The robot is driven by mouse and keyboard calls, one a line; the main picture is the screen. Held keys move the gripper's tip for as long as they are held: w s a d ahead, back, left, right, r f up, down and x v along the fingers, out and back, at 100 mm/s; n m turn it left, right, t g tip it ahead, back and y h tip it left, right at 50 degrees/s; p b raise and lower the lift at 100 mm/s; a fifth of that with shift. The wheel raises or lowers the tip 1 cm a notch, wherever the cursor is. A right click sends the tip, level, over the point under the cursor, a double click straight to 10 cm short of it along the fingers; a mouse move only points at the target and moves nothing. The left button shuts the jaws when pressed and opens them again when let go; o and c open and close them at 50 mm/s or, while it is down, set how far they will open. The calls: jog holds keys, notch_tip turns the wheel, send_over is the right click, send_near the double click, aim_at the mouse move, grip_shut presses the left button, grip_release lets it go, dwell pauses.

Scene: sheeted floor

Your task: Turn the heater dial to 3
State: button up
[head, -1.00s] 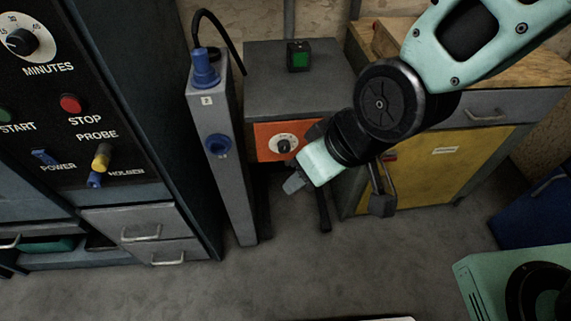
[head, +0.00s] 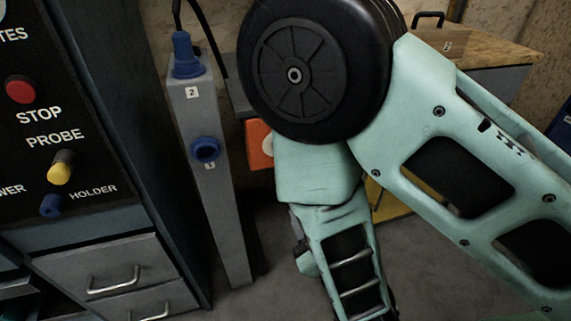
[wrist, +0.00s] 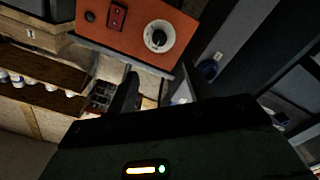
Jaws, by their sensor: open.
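The heater has an orange panel (wrist: 100,22) with a white round dial (wrist: 159,36) and a dark knob at its centre, seen at the top of the wrist view. The picture is too small to read the dial's numbers or setting. In the head view only the left edge of the orange panel (head: 259,146) shows; my arm hides the dial. My gripper (wrist: 164,88) is open and empty in the wrist view, its two dark fingers apart. The dial appears beyond the fingertips, with no contact visible.
A red switch (wrist: 117,16) sits beside the dial. A grey post (head: 208,170) with blue plugs stands left of the heater. A dark control cabinet (head: 80,110) with drawers is at far left. A wooden-topped cabinet (head: 500,45) stands behind my arm. Grey floor (head: 265,280) is open in front.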

jog(key=b+x, duration=0.7)
jog(key=x, duration=1)
jog(key=shift+b, duration=0.35)
jog(key=shift+w+r, duration=0.1)
jog(key=shift+w, duration=0.05)
jog(key=c, duration=1)
